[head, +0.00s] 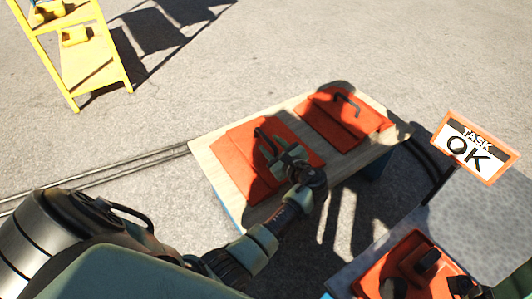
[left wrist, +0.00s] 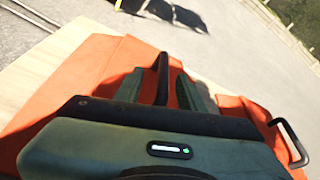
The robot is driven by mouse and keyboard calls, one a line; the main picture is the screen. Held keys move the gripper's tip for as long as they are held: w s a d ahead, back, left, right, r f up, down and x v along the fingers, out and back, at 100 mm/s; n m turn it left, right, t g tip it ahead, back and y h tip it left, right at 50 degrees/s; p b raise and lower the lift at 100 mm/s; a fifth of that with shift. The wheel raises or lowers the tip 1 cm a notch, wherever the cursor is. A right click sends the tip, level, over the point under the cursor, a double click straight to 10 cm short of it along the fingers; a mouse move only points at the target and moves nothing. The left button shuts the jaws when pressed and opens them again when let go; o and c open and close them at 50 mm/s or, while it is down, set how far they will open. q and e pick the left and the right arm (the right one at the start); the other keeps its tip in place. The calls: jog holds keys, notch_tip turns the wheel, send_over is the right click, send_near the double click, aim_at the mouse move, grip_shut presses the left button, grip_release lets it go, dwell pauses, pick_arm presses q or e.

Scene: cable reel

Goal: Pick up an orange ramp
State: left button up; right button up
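Two orange ramps with black bar handles lie on a light wooden table. My left gripper (head: 279,153) is over the left ramp (head: 236,162), at its black handle (head: 262,138). In the left wrist view, the handle (left wrist: 162,72) stands between the two green fingers of the gripper (left wrist: 160,92), with a gap visible on each side. The gripper is open. My gripper body hides part of that ramp. The right ramp (head: 357,128) lies beside it with its handle (head: 349,104) clear. My right gripper is not in view.
The wooden table (head: 206,160) stands on grey pavement. A cable (head: 120,168) runs along the ground to its left. A yellow stand (head: 68,103) is at the far upper left. A "TASK OK" sign (head: 472,147) and an orange object with black parts (head: 372,281) are at the right.

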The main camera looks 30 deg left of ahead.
aim_at(266, 139)
pick_arm(q)
jog(key=shift+w+a+f, duration=0.3)
jog(key=b+x, duration=0.2)
jog(key=x, duration=0.1)
jog(key=shift+w+a+f+b, duration=0.2)
jog(key=shift+w+b, duration=0.1)
jog(key=shift+b, duration=0.1)
jog(key=shift+w+a, duration=0.15)
jog(key=shift+a, duration=0.1)
jog(key=shift+r, duration=0.1)
grip_shut()
dwell(0.4)
jog(key=shift+r, duration=0.15)
